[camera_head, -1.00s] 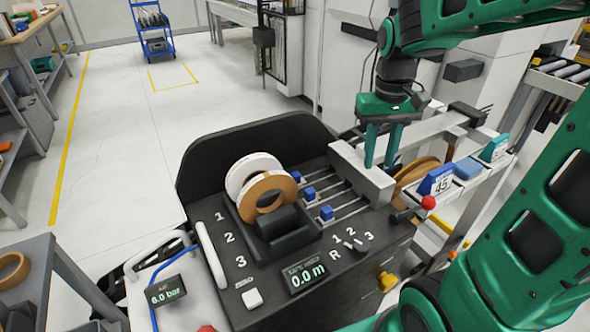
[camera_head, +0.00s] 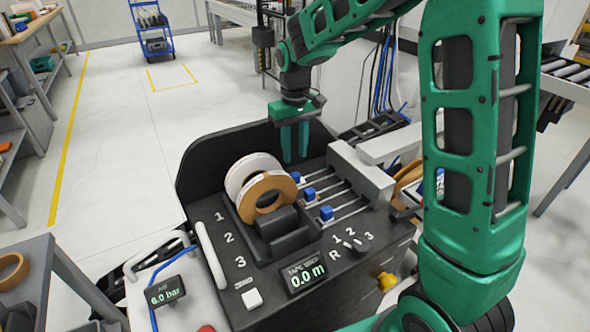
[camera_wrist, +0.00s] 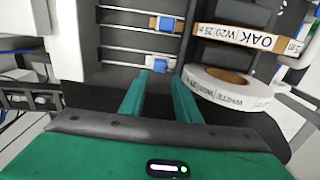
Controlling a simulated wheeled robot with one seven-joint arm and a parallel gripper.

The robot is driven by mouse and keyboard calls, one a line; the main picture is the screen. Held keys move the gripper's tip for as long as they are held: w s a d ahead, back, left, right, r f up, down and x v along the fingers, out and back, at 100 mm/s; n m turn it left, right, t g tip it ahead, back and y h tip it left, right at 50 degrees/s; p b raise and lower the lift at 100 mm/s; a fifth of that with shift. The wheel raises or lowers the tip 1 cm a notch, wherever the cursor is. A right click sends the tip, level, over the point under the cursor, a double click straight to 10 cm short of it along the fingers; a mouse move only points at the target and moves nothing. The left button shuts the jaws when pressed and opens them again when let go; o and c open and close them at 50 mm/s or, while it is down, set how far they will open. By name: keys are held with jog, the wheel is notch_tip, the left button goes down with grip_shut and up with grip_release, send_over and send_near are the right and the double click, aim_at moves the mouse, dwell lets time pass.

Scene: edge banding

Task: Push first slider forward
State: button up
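Three blue slider knobs sit on thin parallel rails: the back one (camera_head: 295,177), the middle one (camera_head: 309,193) and the front one (camera_head: 326,212). The back one lies level with the printed 1, the far end of the row. My gripper (camera_head: 294,158) points down just behind the back knob, above the machine's rear. In the wrist view my gripper (camera_wrist: 160,76) has a gap between its two green fingers, with nothing held. One blue knob (camera_wrist: 160,67) shows near the fingertips and another (camera_wrist: 167,23) shows farther up. Contact with the near knob cannot be told.
A white tape roll (camera_head: 237,180) and an oak roll (camera_head: 252,197) stand left of the sliders, close to my right finger in the wrist view. A grey block (camera_head: 362,176) stands at the rails' right end. The display (camera_head: 304,278) reads 0.0 m.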

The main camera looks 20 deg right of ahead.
aim_at(295, 174)
notch_tip(295, 174, down, 7)
jog(key=shift+f, duration=0.1)
dwell(0.4)
